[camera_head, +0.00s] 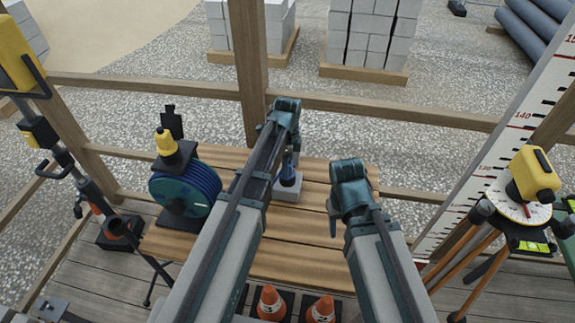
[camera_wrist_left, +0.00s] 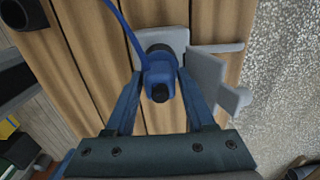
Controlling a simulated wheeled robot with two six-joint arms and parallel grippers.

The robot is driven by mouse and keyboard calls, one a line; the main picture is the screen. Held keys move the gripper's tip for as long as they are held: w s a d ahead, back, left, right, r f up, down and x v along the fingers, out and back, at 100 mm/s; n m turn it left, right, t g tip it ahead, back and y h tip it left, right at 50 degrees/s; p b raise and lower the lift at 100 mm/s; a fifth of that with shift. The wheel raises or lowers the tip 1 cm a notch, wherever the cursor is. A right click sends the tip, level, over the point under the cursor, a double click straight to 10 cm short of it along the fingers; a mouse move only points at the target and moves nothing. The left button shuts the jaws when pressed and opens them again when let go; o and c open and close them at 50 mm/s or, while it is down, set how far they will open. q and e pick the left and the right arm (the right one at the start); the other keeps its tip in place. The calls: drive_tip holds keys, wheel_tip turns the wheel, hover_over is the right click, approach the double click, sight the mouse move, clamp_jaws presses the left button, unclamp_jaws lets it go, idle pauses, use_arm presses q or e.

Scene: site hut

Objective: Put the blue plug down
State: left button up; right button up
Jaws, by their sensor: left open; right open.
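The blue plug (camera_wrist_left: 158,78) stands in a grey socket block (camera_wrist_left: 174,42) on the wooden table (camera_head: 300,255), and its blue cable runs off to the upper left in the left wrist view. In the head view the plug is small and partly covered, above the grey block (camera_head: 288,192). My left gripper (camera_wrist_left: 160,80) is open, one finger on each side of the plug; I cannot tell whether they touch it. My right gripper (camera_head: 333,222) is open and empty over the table's right part, mostly hidden behind its own wrist.
A blue cable reel (camera_head: 186,190) stands at the table's left, with a yellow device (camera_head: 165,141) above it. A yellow level on a tripod (camera_head: 533,174) and a measuring staff (camera_head: 497,140) are at the right. Orange cones (camera_head: 271,302) stand below the near edge. A wooden rail runs behind.

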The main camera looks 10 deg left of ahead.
use_arm(q)
drive_tip(key=shift+r, duration=0.15)
wheel_tip(320, 180, up, 12)
drive_tip(key=p, duration=1.3)
drive_tip(key=s+d+n, duration=0.3)
drive_tip(key=s+n, duration=0.4)
drive_tip(key=s, duration=0.3)
drive_tip(key=s+d+n+y, duration=0.1)
drive_tip(key=s+d+n, duration=0.2)
drive_tip(key=s+n, duration=0.4)
drive_tip(key=s, duration=0.2)
drive_tip(key=shift+s+d+r, duration=0.2)
drive_tip(key=shift+s+d, duration=0.15)
drive_tip(key=shift+b, duration=0.3)
wheel_tip(320, 180, down, 7)
drive_tip(key=b, duration=0.6)
drive_tip(key=shift+r, duration=0.2)
